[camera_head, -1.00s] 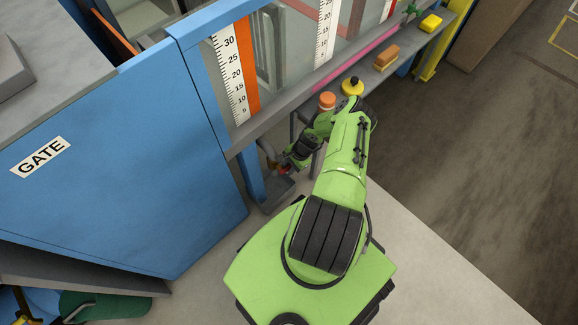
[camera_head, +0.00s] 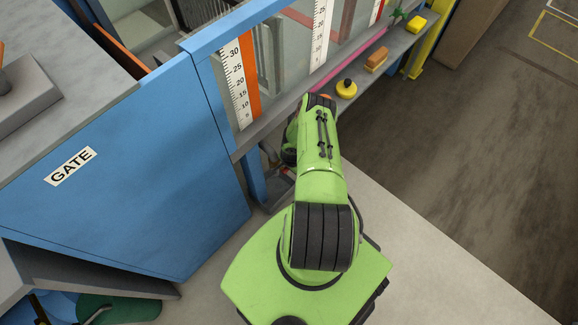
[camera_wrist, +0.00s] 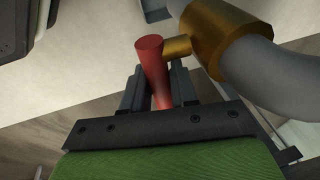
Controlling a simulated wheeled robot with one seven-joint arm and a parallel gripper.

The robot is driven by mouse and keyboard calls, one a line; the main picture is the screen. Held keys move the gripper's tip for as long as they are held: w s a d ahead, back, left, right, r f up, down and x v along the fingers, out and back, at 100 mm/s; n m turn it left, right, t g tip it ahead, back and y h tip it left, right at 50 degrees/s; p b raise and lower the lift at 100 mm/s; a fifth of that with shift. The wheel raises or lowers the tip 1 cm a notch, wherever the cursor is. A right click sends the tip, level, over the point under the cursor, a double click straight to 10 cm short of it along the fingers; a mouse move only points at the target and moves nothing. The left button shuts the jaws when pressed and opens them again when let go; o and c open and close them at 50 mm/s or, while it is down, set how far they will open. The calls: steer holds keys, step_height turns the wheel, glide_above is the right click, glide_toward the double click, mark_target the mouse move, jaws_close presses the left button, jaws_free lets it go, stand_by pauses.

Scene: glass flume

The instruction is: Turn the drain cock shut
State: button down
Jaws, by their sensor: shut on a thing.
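The drain cock shows in the wrist view as a brass body (camera_wrist: 228,38) on a grey curved pipe (camera_wrist: 275,78), with a brass stem reaching left to a red lever handle (camera_wrist: 152,68). My gripper (camera_wrist: 158,92) is shut on the red handle, which stands between its two dark fingers. The handle's lower part is hidden by the gripper's dark front plate. In the head view my green arm hides the gripper and the cock.
The blue flume end with the GATE label (camera_head: 71,166) stands at the left. A grey ledge (camera_head: 365,84) beside the glass carries a yellow-and-black object (camera_head: 346,89), an orange-brown block (camera_head: 375,61) and a yellow block (camera_head: 416,24). Open floor (camera_head: 460,150) lies to the right.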

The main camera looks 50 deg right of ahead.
stand_by(0.3)
steer(key=c, duration=1)
jaws_free()
steer(key=shift+r, duration=0.1)
steer(key=p+v, duration=0.6)
steer(key=v, duration=0.9)
steer(key=shift+r, duration=0.35)
steer(key=shift+s+f, duration=0.1)
